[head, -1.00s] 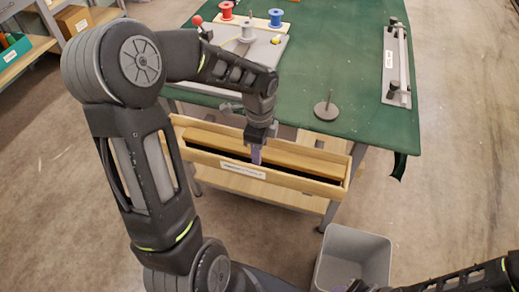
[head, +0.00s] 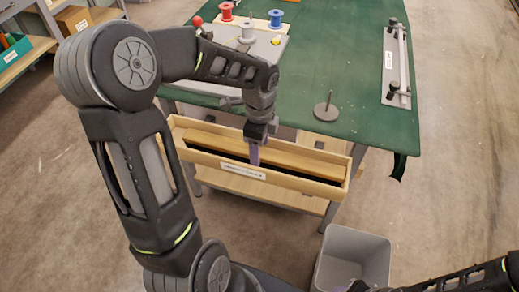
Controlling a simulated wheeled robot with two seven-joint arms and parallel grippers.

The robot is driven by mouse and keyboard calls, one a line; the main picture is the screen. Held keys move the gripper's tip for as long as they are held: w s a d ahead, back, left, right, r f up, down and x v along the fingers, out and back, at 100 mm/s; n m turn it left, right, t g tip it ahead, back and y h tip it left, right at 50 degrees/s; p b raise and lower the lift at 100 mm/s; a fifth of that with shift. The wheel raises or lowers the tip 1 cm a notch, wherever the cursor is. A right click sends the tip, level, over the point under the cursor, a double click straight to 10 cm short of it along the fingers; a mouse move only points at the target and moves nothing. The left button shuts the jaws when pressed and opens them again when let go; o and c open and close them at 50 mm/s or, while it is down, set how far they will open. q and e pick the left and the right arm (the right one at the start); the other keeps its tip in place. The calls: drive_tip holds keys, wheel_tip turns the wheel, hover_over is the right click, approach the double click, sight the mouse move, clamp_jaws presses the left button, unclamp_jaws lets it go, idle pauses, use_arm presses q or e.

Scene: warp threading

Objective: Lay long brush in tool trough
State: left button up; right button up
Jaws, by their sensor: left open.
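The tool trough (head: 311,187) is a long, pale wooden box with a white label, along the front edge of the green table. A long wooden bar with a dark strip along its near side, which looks like the long brush (head: 302,162), lies lengthwise inside it. My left gripper (head: 254,157) points down over the middle of the trough. It is open, its fingers at the brush and hiding a small part of it; I cannot tell whether they touch. My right gripper (head: 358,286) is partly cut off at the bottom edge; its jaws do not show clearly.
A grey bin (head: 354,245) stands on the floor in front of the trough's right end. On the green table (head: 345,60) are a board with spools (head: 247,30), a grey disc with an upright pin (head: 326,110) and a rail fixture (head: 397,70). The table's middle is clear.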

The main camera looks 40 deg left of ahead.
use_arm(q)
wheel_tip(320, 180, up, 10)
drive_tip(key=shift+r+p, duration=0.15)
drive_tip(key=shift+p, duration=0.3)
use_arm(e)
drive_tip(key=shift+r, duration=0.55)
